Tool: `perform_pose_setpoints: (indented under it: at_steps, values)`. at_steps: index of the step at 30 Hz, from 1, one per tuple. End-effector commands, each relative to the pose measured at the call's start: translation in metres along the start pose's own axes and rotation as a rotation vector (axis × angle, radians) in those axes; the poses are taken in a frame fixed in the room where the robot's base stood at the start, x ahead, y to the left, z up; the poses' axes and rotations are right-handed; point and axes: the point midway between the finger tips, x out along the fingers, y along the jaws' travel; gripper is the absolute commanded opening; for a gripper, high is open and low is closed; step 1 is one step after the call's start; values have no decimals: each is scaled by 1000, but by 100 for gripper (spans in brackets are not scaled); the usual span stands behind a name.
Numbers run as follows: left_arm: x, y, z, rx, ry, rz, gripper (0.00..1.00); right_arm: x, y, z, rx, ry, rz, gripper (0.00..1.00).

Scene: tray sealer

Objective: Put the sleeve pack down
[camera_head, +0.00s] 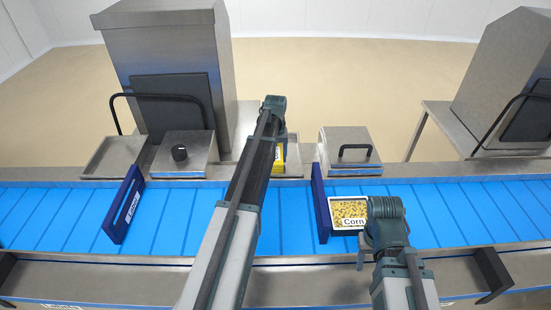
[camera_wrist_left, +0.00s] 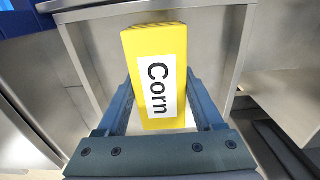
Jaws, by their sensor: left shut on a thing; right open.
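The yellow sleeve pack (camera_wrist_left: 153,42), with a white label reading "Corn", is between the fingers of my left gripper (camera_wrist_left: 162,95), which is shut on it. In the head view only a small yellow part of the pack (camera_head: 279,160) shows beside my left arm, at the steel tray (camera_head: 294,168) behind the belt. In the wrist view steel surfaces and a raised edge lie around and behind the pack; whether it touches them I cannot tell. My right gripper (camera_head: 366,245) is open, mostly hidden under its own wrist, close to the front right of a tray of corn.
The tray of corn (camera_head: 347,211) sits on the blue belt (camera_head: 460,212) against a blue divider (camera_head: 319,203). Another blue divider (camera_head: 124,205) stands further left. Steel lidded boxes (camera_head: 184,153) (camera_head: 349,150) flank the steel tray. A tall steel machine (camera_head: 165,50) rises behind.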

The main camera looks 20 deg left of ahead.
Motion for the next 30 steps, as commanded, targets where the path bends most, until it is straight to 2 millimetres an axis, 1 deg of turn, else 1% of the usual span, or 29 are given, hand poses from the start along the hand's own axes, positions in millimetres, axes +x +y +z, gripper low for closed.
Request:
perform_pose_setpoints:
  at_steps: [4, 5, 9, 10, 22, 26, 30]
  values:
    - [4, 0, 0, 0, 0, 0, 0, 4, 0, 0, 0, 0, 0, 50]
    - [4, 0, 0, 0, 0, 0, 70, 4, 0, 0, 0, 0, 0, 50]
    - [3, 0, 0, 0, 0, 0, 96, 3, 0, 0, 0, 0, 0, 50]
    - [3, 0, 0, 0, 0, 0, 98, 3, 0, 0, 0, 0, 0, 50]
    - [0, 0, 0, 0, 0, 0, 98, 0, 0, 0, 0, 0, 0, 50]
    - [-9, 0, 0, 0, 0, 0, 98, -9, 1, 0, 0, 0, 0, 50]
    - [-24, 0, 0, 0, 0, 0, 98, -24, 2, 1, -1, 0, 0, 50]
